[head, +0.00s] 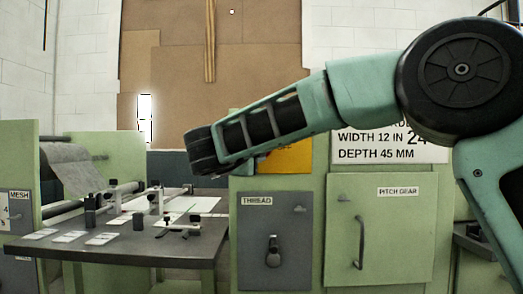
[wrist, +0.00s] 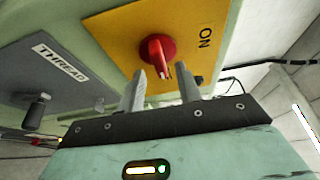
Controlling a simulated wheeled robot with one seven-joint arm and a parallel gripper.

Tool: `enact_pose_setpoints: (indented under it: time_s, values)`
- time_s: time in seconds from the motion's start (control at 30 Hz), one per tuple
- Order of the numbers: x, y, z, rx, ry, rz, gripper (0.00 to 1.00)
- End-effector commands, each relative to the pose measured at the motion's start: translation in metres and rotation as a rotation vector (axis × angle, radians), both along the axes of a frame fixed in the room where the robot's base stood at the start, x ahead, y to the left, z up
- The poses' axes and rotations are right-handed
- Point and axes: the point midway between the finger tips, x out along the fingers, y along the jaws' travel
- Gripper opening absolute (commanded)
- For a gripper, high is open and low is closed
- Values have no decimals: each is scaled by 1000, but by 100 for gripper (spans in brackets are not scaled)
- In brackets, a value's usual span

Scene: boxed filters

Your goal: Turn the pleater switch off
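The pleater switch is a red rotary knob (wrist: 157,50) on a yellow plate (wrist: 112,54) in the wrist view. Its handle, with a pale mark at the end, points toward the bottom of the picture, between my fingers. The word ON is printed to the right of the knob. My gripper (wrist: 162,88) is open, with its two grey fingers apart and nothing held between them. The fingertips are just short of the knob, and I see no clear contact. In the head view the yellow plate (head: 290,158) shows only partly behind my arm, and the knob is hidden.
A grey THREAD panel with a dark handle (head: 273,250) is below the plate. The PITCH GEAR door (head: 387,232) with a bar handle is right of it. A dark table (head: 120,247) with metal fittings and cards stands left. A cable (wrist: 285,63) runs right of the plate.

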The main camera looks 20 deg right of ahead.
Motion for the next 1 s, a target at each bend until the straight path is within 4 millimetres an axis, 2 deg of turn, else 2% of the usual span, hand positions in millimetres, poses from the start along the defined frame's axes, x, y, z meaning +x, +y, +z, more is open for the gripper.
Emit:
enact_pose_setpoints:
  time_s: [0.4,0.6,0.8,1.0]
  values:
    - [-74,64,0,1,1,4,35]
    - [-102,88,0,1,2,3,35]
    - [-116,99,0,1,1,0,35]
    - [-119,101,0,1,2,0,35]
